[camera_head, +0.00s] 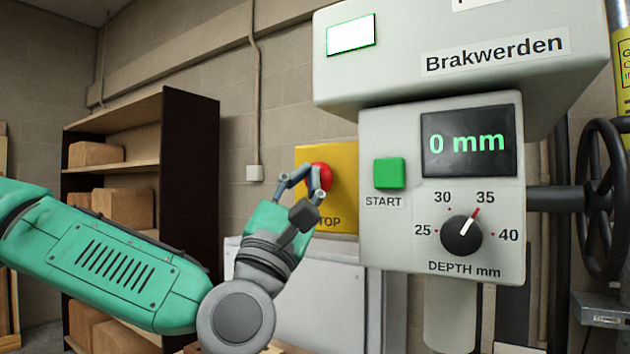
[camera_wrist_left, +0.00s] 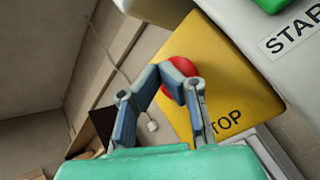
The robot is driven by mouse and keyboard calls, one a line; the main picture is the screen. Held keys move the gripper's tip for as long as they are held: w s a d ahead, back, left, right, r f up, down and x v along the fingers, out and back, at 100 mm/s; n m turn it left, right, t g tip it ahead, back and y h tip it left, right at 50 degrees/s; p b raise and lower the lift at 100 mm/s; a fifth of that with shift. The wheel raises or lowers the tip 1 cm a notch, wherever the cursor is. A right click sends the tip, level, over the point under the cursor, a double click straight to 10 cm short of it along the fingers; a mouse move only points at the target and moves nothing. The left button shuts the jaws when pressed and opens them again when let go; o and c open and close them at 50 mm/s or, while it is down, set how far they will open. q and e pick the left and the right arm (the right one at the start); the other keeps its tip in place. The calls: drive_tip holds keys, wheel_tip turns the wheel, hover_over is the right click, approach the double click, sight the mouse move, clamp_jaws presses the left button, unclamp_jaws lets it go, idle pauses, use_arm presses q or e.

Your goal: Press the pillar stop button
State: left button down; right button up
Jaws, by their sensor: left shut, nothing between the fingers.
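The red stop button (camera_head: 326,173) sits on a yellow plate (camera_head: 345,160) lettered "STOP", left of the grey machine box. My left gripper (camera_head: 312,182) is shut and empty, with its fingertips right at the button, covering its left and lower part in the head view. In the left wrist view, the fingertips (camera_wrist_left: 176,82) overlap the red button (camera_wrist_left: 186,64) on the yellow plate (camera_wrist_left: 225,65). Whether they touch the button, and whether it is pushed in, I cannot tell. My right gripper is not in view.
A green START button (camera_head: 389,173) is just right of the plate. The machine's display (camera_head: 470,142) reads 0 mm, above a depth dial (camera_head: 462,235) pointing near 35. A black handwheel (camera_head: 600,200) stands at far right. A dark shelf (camera_head: 190,180) with brown blocks stands behind my left arm.

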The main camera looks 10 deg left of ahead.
use_arm(q)
drive_tip(key=shift+w, duration=0.3)
drive_tip(key=shift+s, duration=0.15)
idle(0.5)
drive_tip(key=shift+s+a+b, duration=0.25)
drive_tip(key=shift+s+b, duration=0.3)
drive_tip(key=shift+s, duration=0.2)
drive_tip(key=s, duration=0.1)
drive_tip(key=s+a+b, duration=0.1)
drive_tip(key=s, duration=0.2)
drive_tip(key=shift+s+a+b, duration=0.35)
drive_tip(key=shift+a, duration=0.05)
idle(0.3)
